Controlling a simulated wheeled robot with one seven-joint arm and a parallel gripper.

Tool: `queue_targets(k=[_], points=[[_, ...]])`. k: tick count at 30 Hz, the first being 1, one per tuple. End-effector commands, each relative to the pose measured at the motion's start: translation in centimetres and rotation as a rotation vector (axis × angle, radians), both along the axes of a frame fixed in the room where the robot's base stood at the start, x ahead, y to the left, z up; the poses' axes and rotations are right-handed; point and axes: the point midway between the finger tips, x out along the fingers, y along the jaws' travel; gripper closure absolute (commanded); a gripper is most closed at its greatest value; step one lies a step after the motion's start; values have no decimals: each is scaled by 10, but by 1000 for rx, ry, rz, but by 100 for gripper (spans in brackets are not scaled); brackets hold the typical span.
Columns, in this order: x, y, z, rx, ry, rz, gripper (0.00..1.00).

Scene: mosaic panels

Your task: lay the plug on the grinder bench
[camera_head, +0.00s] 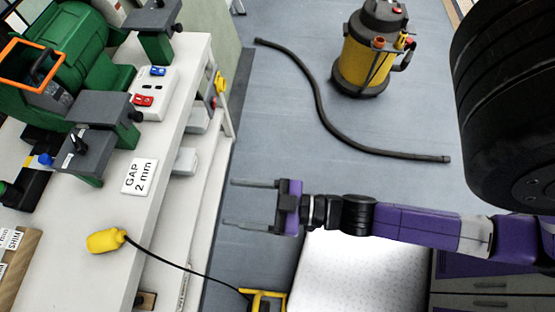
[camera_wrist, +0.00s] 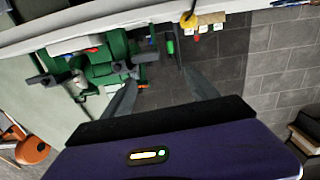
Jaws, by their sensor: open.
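The yellow plug (camera_head: 105,240) lies on the white top of the grinder bench (camera_head: 178,110), near the bench's front edge. A black cable runs from it over the edge to a yellow and black object at the bottom of the head view. My gripper (camera_head: 232,203) is open and empty, its two fingers apart and pointing left at the bench. It is right of the plug and apart from it, beyond the bench edge in the head view. In the wrist view a small yellow thing (camera_wrist: 188,20), probably the plug, shows past the open fingers.
The green grinder (camera_head: 70,45) stands on the bench, with a "GAP 2 mm" card (camera_head: 139,176) beside it. A yellow vacuum (camera_head: 370,55) and its dark hose (camera_head: 318,105) are on the grey floor. A large black tyre (camera_head: 510,100) is at the right.

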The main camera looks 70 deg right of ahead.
Motion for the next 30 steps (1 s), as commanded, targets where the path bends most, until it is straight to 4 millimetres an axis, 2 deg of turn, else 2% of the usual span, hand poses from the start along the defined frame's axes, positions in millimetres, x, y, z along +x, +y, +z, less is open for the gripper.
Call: queue_targets(k=[1,6,12,18,30], points=[[-15,-3,8,3,22,-25,32],[-55,-12,36,7,101,-106,32],[-87,-16,63,19,190,-167,32],[-99,-16,76,26,233,-190,32],[-99,-16,77,26,235,-191,32]])
